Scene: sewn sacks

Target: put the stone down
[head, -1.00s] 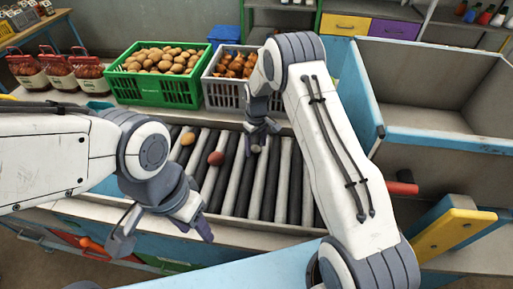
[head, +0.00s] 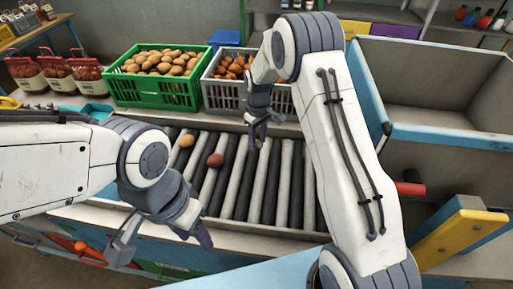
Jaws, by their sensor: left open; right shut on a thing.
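My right gripper (head: 257,135) hangs over the far part of the roller bed (head: 240,190), just in front of the grey crate. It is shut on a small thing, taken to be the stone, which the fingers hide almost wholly. My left gripper (head: 160,243) is open and empty at the near left edge of the roller bed. A yellow-orange round piece (head: 187,141) and a reddish round piece (head: 215,160) lie on the rollers, left of my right gripper.
A green crate of potatoes (head: 155,92) and a grey crate of onions (head: 222,96) stand behind the rollers. Filled sacks (head: 55,74) stand at the far left. A blue-rimmed bin (head: 440,95) is at the right. The middle rollers are bare.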

